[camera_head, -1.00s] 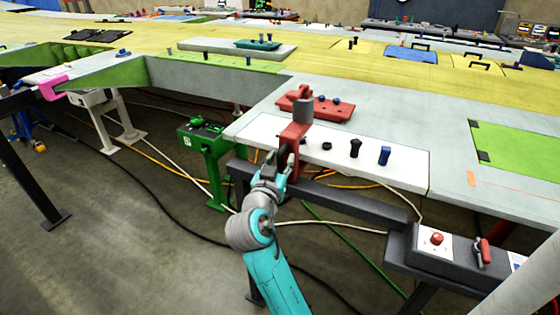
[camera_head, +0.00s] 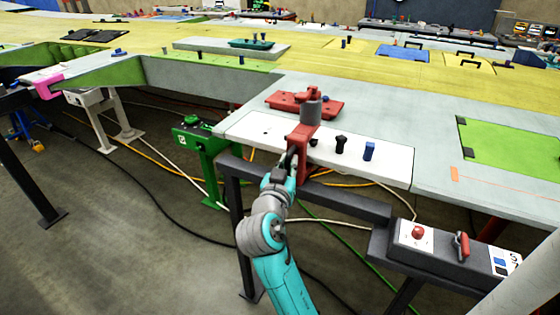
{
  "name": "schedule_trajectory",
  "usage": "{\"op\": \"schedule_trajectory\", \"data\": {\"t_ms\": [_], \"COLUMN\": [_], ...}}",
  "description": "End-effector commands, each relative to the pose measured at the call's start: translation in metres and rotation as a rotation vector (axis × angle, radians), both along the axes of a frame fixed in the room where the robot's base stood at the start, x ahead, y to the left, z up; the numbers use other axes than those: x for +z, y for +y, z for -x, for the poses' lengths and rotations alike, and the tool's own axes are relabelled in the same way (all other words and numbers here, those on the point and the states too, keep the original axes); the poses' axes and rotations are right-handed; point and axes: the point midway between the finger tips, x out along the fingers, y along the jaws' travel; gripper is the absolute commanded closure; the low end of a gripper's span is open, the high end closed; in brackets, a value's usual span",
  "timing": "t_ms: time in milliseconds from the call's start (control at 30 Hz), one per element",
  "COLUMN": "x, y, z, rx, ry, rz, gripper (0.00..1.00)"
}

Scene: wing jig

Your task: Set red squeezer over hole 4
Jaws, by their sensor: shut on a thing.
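My gripper (camera_head: 286,168) is shut on the red squeezer (camera_head: 300,137), a red bracket with a grey cylinder (camera_head: 311,108) on top. The squeezer is upright at the front edge of the white strip (camera_head: 240,127). It covers part of the strip, so what lies under or behind it is hidden. A small dark hole (camera_head: 266,132) shows on the strip to its left. A dark low fitting (camera_head: 314,142), a black knob (camera_head: 340,144) and a blue block (camera_head: 369,151) stand to its right. I cannot tell which hole is number 4, or whether the squeezer touches the strip.
A red tray (camera_head: 283,101) lies behind the squeezer. A dark beam (camera_head: 345,202) runs below the strip's front edge, with a control box (camera_head: 417,233) at right. A green stand (camera_head: 196,143) is at left. Cables lie on the floor.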

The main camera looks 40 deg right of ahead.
Motion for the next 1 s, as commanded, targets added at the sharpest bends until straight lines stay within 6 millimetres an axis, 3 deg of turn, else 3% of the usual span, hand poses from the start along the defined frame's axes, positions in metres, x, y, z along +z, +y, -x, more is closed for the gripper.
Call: {"op": "schedule_trajectory", "data": {"t_ms": [133, 433, 467, 533, 867, 1000], "x": [-0.001, -0.001, -0.001, -0.001, 0.000, 0.000], "y": [-0.005, -0.005, -0.005, -0.005, -0.004, 0.006], "z": [0.014, 0.015, 0.015, 0.015, 0.015, 0.020], "rx": [-0.001, 0.001, 0.001, 0.001, 0.002, 0.005], "ry": [0.002, 0.002, 0.002, 0.001, 0.001, 0.001], "rz": [-0.001, -0.001, -0.001, 0.000, -0.001, 0.000], "gripper": [1.00, 1.00, 0.78, 0.60, 0.59, 0.59]}}
